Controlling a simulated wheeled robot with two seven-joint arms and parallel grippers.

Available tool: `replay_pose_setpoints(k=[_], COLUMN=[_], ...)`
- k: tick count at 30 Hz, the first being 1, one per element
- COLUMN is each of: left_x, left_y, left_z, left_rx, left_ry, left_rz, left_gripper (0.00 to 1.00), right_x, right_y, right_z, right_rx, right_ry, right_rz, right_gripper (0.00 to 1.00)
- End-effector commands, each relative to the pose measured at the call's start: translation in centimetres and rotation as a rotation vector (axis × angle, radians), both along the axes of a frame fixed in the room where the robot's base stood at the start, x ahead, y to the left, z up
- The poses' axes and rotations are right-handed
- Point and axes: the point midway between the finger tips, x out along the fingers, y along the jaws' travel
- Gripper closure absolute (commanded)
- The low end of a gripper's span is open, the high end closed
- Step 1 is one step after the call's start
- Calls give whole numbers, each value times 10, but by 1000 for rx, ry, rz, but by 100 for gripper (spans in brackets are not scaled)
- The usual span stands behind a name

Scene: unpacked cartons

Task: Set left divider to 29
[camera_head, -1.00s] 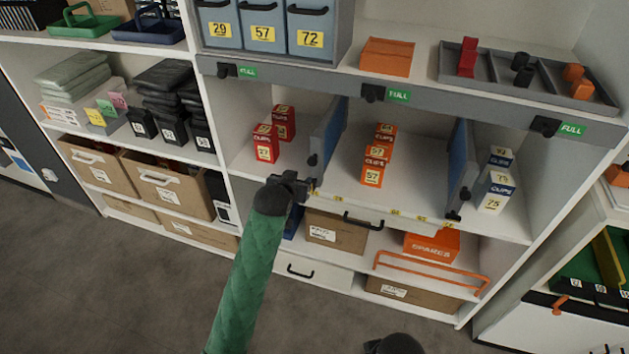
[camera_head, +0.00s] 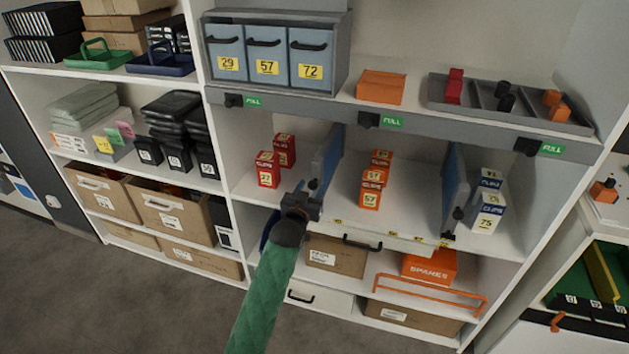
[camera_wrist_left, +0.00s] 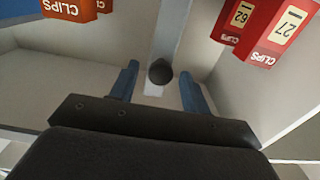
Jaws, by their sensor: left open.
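The left divider (camera_head: 327,158) is a blue-grey upright panel on the middle shelf, between the red clip boxes (camera_head: 267,169) and the orange clip boxes (camera_head: 371,188). My left gripper (camera_head: 306,198) is at the front edge of that shelf, by the divider's lower front end. In the left wrist view its two blue fingers (camera_wrist_left: 155,88) are open. The divider's round black knob (camera_wrist_left: 160,71) shows between and just beyond the fingertips, apart from both. The yellow number labels on the shelf edge (camera_head: 391,234) are too small to read, and my gripper covers part of this edge. My right gripper is not visible.
The right divider (camera_head: 455,189) stands between the orange boxes and the white-blue boxes (camera_head: 488,207). Above hangs a grey rail with black knobs and green FULL tags (camera_head: 391,122). Below are a cardboard box (camera_head: 336,256) and an orange SPARES box (camera_head: 430,267).

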Motion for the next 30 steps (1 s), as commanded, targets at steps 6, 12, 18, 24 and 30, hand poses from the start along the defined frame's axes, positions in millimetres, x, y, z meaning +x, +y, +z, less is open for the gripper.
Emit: replay_pose_setpoints(k=[6, 12, 18, 24, 30], left_x=[27, 36, 36, 36, 36], left_y=[-8, -11, -12, -11, -12], left_z=[1, 1, 0, 0, 0], left_rx=[1, 0, 1, 1, 1], left_ry=[0, 0, 0, 0, 0], left_rz=[0, 0, 0, 0, 0], left_gripper=[53, 53, 53, 82, 100], right_x=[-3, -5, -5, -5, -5], right_y=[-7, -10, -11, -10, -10], right_z=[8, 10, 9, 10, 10], right_rx=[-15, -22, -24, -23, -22], right_ry=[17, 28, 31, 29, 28], right_rz=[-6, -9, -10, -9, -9], right_gripper=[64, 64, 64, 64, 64])
